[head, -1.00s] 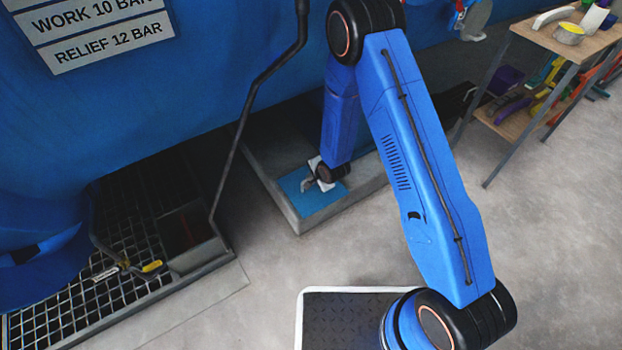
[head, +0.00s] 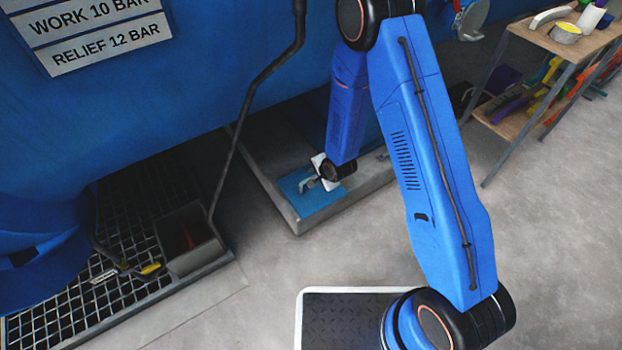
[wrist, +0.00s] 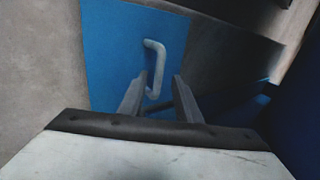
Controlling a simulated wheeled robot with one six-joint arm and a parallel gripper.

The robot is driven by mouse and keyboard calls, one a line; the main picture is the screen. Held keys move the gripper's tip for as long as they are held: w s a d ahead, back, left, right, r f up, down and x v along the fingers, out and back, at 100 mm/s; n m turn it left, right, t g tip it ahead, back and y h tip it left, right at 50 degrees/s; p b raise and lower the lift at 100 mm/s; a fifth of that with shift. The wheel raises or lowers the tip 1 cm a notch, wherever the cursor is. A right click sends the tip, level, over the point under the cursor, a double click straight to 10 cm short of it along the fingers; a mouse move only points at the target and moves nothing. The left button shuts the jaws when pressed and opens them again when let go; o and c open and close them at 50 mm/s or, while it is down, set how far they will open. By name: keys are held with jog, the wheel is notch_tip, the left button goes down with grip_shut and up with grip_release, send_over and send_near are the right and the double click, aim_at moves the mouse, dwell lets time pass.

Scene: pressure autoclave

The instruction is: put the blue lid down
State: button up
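The blue lid (head: 299,204) is a flat blue plate with a grey bar handle. It lies at the near end of the low concrete-edged base under the big blue vessel. In the wrist view the lid (wrist: 110,45) fills the upper middle, with its handle (wrist: 158,55) standing up from it. My gripper (wrist: 158,90) is open, its two dark fingers spread apart. The near end of the handle shows between the fingertips, and no finger is seen pressing on it. In the head view my gripper (head: 311,184) is just above the lid, partly hidden by my forearm.
A bent dark pipe (head: 240,125) runs down left of my arm. A floor grating with an open box (head: 190,238) is at the left. A wooden shelf table (head: 560,42) with tools stands at the upper right. The concrete floor between is clear.

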jog(key=v, duration=0.6)
jog(key=shift+r, duration=0.1)
jog(key=s+d+r+n+h, duration=0.1)
jog(key=s+d+r+n, duration=0.1)
jog(key=d+r, duration=0.55)
jog(key=s+d+r+n+h, duration=0.15)
jog(key=d+r, duration=0.25)
jog(key=r, duration=0.7)
jog(key=s+d+r+n, duration=0.2)
jog(key=d+r, duration=0.3)
jog(key=r, duration=0.4)
jog(key=s+d+r+n, duration=0.2)
jog(key=s+r, duration=0.3)
jog(key=s, duration=0.3)
jog(key=s+d+r+n+h, duration=0.1)
jog(key=s+d+r, duration=0.4)
jog(key=s, duration=0.4)
jog(key=s+d+r+n, duration=0.2)
jog(key=s+r, duration=0.3)
jog(key=s, duration=0.4)
jog(key=shift+s+d+n+g, duration=0.25)
jog(key=shift+d+n+g, duration=0.15)
jog(key=shift+d, duration=0.35)
jog(key=shift+a, duration=0.1)
